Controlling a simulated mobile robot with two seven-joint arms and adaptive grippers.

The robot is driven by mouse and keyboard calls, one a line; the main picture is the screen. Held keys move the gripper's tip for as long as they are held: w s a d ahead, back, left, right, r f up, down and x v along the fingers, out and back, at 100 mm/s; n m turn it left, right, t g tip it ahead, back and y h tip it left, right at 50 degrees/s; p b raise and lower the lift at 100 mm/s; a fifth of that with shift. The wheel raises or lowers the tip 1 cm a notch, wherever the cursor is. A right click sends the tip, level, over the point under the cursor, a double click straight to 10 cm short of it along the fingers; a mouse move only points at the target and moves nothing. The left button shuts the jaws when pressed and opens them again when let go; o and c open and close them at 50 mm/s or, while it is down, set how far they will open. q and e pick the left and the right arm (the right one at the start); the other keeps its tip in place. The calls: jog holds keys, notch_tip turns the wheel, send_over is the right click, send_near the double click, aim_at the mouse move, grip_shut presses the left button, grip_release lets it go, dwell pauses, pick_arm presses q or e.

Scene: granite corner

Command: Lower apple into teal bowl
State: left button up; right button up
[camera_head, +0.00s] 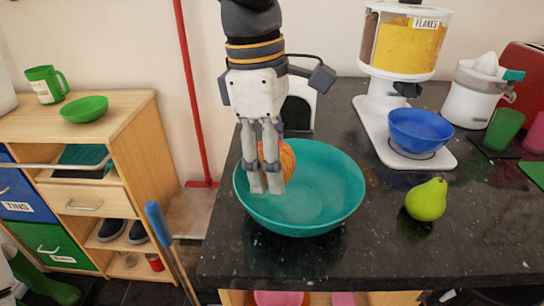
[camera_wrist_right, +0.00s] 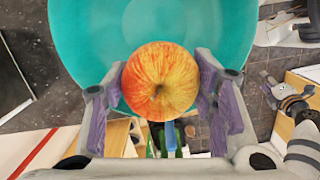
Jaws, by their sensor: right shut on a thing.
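The teal bowl (camera_head: 325,190) stands upright on the dark counter, near its left edge, and looks empty inside. My right gripper (camera_head: 265,185) comes down from above at the left part of the bowl. It is shut on the red-yellow apple (camera_head: 288,158), which is partly hidden behind the fingers. In the right wrist view the apple (camera_wrist_right: 160,80) sits between both fingers, in front of the bowl (camera_wrist_right: 75,40) and overlapping its near rim. Its exact height above the bowl is unclear. My left gripper (camera_wrist_right: 286,98) seems to show at the right of the wrist view; its jaws are unclear.
A green pear (camera_head: 427,200) lies right of the bowl on the counter (camera_head: 390,245). A blue bowl (camera_head: 420,128) sits under the flakes dispenser (camera_head: 405,40) behind. A juicer (camera_head: 480,95) and green cup (camera_head: 504,130) stand at the back right.

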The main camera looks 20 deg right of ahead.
jog(key=o, duration=1.3)
